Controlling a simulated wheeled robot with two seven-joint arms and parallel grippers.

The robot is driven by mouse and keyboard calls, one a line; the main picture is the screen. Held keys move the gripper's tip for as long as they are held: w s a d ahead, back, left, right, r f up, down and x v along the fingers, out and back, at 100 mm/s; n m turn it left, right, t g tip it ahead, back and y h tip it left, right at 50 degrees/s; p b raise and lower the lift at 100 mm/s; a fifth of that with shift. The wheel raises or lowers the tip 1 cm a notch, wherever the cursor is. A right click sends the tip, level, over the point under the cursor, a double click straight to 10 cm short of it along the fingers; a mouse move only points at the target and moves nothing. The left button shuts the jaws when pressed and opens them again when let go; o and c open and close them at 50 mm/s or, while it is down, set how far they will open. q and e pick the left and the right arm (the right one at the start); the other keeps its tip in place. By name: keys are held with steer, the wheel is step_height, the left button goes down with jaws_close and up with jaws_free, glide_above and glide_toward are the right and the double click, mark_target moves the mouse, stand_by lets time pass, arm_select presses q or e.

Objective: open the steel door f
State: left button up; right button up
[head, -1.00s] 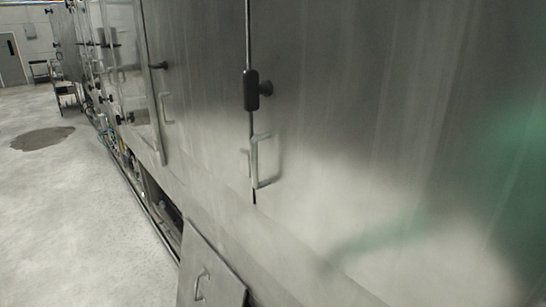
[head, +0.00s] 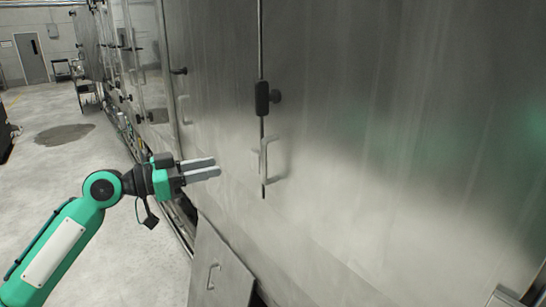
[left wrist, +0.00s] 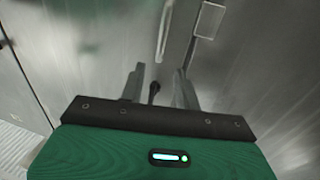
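Large steel doors fill the middle and right of the head view. No letter is readable, so I cannot tell which is door f. A vertical seam divides a left steel panel (head: 215,110) from a right steel panel (head: 380,130). A pale bar handle (head: 265,160) stands at the seam, below a black latch (head: 262,98). My left gripper (head: 218,167) is left of this handle, apart from it, with its fingers pointing right. In the left wrist view, its fingers (left wrist: 159,78) are apart with a gap between them, and a pale handle (left wrist: 163,32) shows beyond. My right gripper is not in view.
A lower steel panel (head: 222,262) with its own handle slants out below the doors. Further doors with knobs run back along the left. The pale floor (head: 60,165) at left is mostly free, with a dark wet patch (head: 65,134).

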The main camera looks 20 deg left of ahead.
arm_select(q)
steer(key=p, duration=0.7)
glide_above(264, 177)
steer(key=shift+w+a, duration=0.1)
steer(key=shift+w, duration=0.3)
steer(key=shift+f, duration=0.1)
jaws_close()
